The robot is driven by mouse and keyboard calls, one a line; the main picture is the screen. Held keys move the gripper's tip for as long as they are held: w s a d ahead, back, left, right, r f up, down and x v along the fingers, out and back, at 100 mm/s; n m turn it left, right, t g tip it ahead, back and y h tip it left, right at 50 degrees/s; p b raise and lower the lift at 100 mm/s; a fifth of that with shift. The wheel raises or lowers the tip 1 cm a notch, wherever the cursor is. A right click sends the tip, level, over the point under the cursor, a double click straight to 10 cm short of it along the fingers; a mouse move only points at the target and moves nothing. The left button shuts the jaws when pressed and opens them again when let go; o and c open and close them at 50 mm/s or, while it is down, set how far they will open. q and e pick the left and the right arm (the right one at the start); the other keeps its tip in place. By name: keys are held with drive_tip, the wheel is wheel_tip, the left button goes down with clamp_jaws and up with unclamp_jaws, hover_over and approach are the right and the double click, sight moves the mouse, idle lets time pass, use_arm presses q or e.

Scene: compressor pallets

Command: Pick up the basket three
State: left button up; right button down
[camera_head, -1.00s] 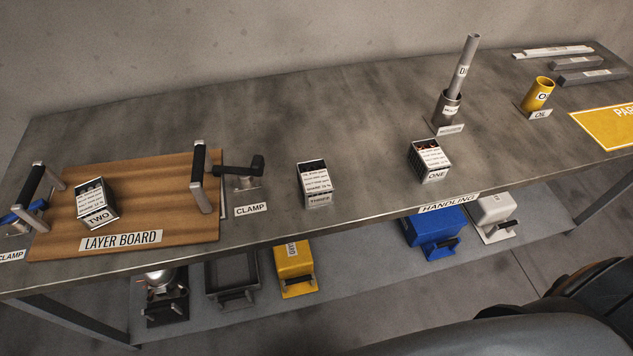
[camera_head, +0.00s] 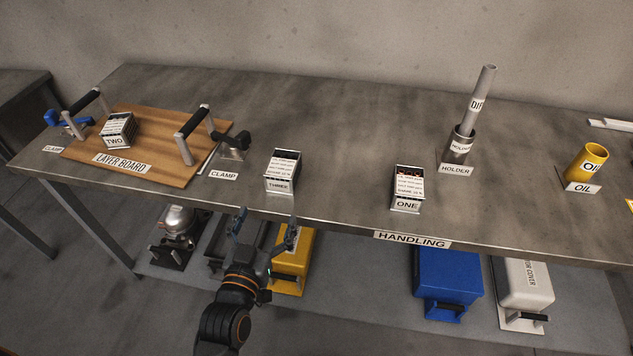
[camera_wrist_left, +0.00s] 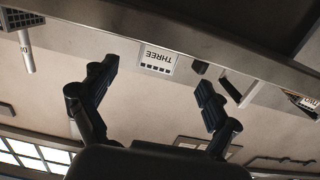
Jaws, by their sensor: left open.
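Basket three (camera_head: 282,172) is a small dark box with a printed white face and a THREE label, standing on the grey workbench near its front edge. In the left wrist view, basket three (camera_wrist_left: 158,60) appears upside down between the fingertips, some way beyond them. My left gripper (camera_head: 265,224) is open and empty, in front of the bench edge and just below basket three, apart from it. Its two spread fingers also show in the left wrist view (camera_wrist_left: 158,77). My right gripper is in neither view.
Basket one (camera_head: 407,187) stands to the right, with the holder (camera_head: 461,147) and oil cup (camera_head: 587,163) beyond. At left, basket two (camera_head: 117,130) sits on the layer board (camera_head: 181,173), near a clamp (camera_head: 233,145). Coloured covers sit on the shelf below.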

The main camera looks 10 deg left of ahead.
sight(278, 180)
use_arm(q)
drive_tip(key=shift+t, duration=0.3)
drive_tip(key=w, duration=0.2)
drive_tip(key=w+r, duration=0.1)
drive_tip(key=w, duration=0.2)
drive_tip(key=w+r, duration=0.1)
drive_tip(key=w, duration=0.1)
drive_tip(key=shift+w+d+r, duration=0.1)
drive_tip(key=shift+w+d, duration=0.1)
drive_tip(key=shift+w, duration=0.65)
drive_tip(key=w, duration=0.5)
drive_tip(key=shift+r+p, duration=0.1)
drive_tip(key=shift+p, duration=0.25)
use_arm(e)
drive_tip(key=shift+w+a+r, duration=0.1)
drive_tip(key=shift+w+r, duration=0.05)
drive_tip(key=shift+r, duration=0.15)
use_arm(q)
drive_tip(key=shift+c, duration=0.4)
